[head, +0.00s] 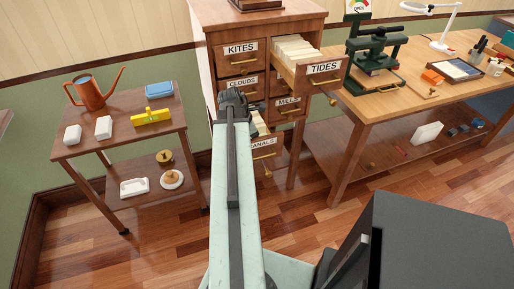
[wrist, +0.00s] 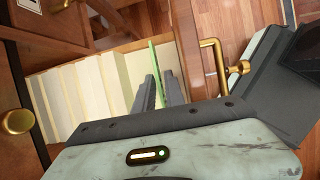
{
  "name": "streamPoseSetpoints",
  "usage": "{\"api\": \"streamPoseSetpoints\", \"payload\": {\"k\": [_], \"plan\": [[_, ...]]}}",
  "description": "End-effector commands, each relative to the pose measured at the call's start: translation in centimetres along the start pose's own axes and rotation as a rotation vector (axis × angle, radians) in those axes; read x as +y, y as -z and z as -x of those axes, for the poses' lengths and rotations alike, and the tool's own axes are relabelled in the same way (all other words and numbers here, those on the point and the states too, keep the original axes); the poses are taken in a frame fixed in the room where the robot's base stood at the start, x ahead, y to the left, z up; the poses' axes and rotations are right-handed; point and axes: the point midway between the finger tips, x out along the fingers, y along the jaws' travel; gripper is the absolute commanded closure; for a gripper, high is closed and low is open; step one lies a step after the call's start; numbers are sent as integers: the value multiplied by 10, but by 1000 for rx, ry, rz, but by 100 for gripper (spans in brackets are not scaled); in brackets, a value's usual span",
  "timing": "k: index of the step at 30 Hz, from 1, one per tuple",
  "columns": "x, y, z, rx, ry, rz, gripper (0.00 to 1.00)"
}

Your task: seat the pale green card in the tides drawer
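The TIDES drawer (head: 318,72) is pulled out at the upper right of the cabinet in the head view, with cream cards in it. In the wrist view the pale green card (wrist: 153,58) stands nearly edge-on at the front end of an open drawer of cream cards. This looks like the low CANALS drawer (head: 264,148), partly behind my arm in the head view. My gripper (wrist: 158,76) has a finger on either side of the green card, with a narrow gap showing between them.
The wooden cabinet (head: 224,52) has other labelled drawers. A brass pull (wrist: 214,62) sticks out right of my fingers. A workbench (head: 372,108) with a green press (head: 374,52) stands to the right. A small side table (head: 105,130) stands left, with bare floor in front.

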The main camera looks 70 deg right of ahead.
Motion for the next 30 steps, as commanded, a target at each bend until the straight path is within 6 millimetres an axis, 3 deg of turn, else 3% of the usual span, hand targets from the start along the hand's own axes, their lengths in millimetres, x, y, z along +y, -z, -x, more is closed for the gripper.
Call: {"api": "streamPoseSetpoints", "payload": {"k": [9,12,23,30], "plan": [[0,0,-1,0,0,0,85],[0,0,0,0,0,-1,100],[0,-1,1,0,1,-1,100],[1,-12,26,0,1,-2,100]]}}
